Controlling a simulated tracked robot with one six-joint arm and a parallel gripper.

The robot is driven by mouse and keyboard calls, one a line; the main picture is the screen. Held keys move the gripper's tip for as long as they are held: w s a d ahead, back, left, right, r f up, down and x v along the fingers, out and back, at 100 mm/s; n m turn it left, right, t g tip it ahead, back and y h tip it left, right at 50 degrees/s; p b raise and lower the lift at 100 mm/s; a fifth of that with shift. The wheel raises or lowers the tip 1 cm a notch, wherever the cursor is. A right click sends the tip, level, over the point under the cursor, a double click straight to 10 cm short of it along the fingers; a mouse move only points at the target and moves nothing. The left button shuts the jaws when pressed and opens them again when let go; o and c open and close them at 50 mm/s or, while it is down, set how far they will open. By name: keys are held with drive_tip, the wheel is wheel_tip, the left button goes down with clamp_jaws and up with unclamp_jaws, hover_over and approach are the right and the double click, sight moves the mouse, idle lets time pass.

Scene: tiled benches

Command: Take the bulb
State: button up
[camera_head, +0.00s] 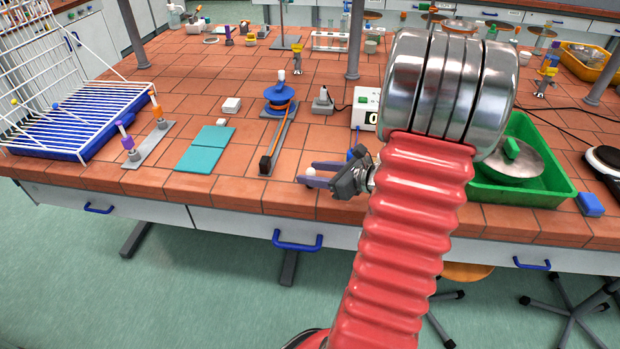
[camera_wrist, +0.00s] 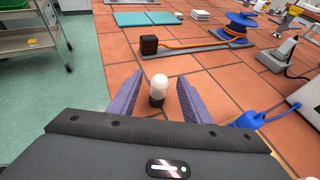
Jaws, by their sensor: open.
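The bulb (camera_wrist: 159,86) has a white rounded top and a dark base. In the wrist view it stands upright on the orange-brown tiles between the two purple fingers of my gripper (camera_wrist: 155,97). The fingers are apart, with a gap visible on each side of the bulb. In the head view my gripper (camera_head: 310,176) is low over the front edge of the bench. A small white part of the bulb (camera_head: 311,171) shows by the fingers there; the rest is hidden.
An orange cable runs from a black block (camera_wrist: 149,44) to a blue spool (camera_wrist: 240,24), behind the bulb. A blue plug (camera_wrist: 247,119) lies to the right. Teal books (camera_head: 206,149) lie at the left and a green tray (camera_head: 530,190) at the right. The bench's front edge is close.

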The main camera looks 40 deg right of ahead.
idle(0.3)
drive_tip(key=shift+x, duration=2.6)
clamp_jaws()
wheel_tip(320, 180, up, 10)
